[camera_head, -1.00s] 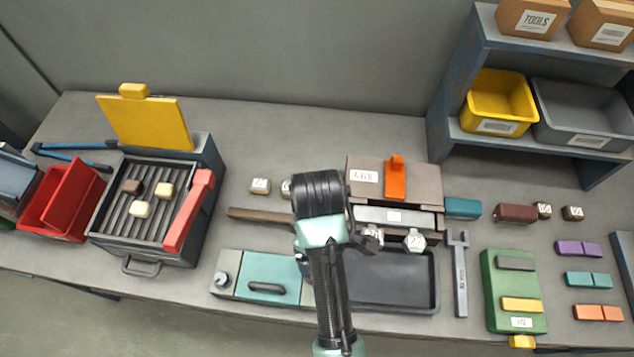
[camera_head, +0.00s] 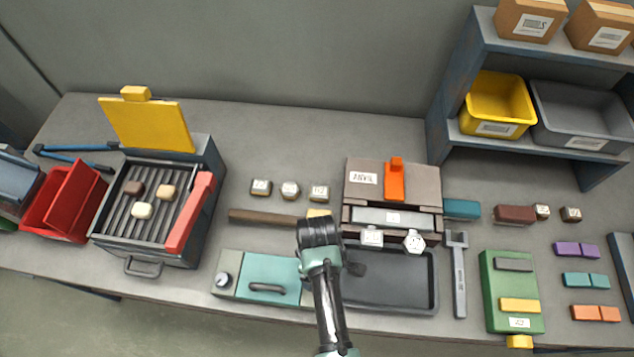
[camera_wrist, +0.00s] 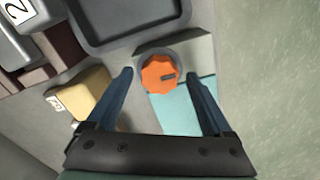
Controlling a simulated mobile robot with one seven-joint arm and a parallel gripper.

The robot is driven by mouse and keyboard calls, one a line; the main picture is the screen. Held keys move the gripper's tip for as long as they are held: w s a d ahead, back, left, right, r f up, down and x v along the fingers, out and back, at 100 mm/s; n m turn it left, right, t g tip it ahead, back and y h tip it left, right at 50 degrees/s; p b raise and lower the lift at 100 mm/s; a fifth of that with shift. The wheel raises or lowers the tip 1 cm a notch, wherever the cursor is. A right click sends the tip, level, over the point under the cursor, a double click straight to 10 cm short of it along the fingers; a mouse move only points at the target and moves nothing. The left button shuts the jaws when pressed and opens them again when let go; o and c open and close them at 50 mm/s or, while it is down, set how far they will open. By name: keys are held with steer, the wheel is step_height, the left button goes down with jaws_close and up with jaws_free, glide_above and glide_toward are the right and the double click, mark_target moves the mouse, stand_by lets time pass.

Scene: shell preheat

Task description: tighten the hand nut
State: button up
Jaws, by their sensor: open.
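The hand nut (camera_wrist: 160,76) is an orange, scalloped knob with a dark mark at its centre, in the wrist view. It sits on a round grey seat at the end of the grey and teal box (camera_head: 262,272). My gripper (camera_wrist: 161,70) is open and empty, with one dark blue finger on each side of the nut. Gaps show on both sides, and no contact is visible. I cannot tell whether the fingertips are level with the nut. In the head view my arm hides the nut and most of my gripper.
A dark tray (camera_head: 431,300) lies right of the box. A yellow block (camera_wrist: 84,99) stands close to the left finger in the wrist view. Behind are a brown bar (camera_head: 258,216) and a grey-brown fixture (camera_head: 428,178). A wrench (camera_head: 459,280) lies right of the tray.

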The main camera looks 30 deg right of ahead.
steer(key=shift+c, duration=0.2)
jaws_close()
stand_by(0.3)
steer(key=m+p, duration=0.1)
steer(key=m, duration=0.2)
steer(key=shift+r+m, duration=0.15)
steer(key=shift+m, duration=0.15)
steer(key=m+p, duration=0.2)
steer(key=m, duration=0.3)
steer(key=m+p, duration=0.1)
steer(key=m, duration=0.4)
steer(key=shift+m+p, duration=0.3)
steer(key=shift+m, duration=1.8)
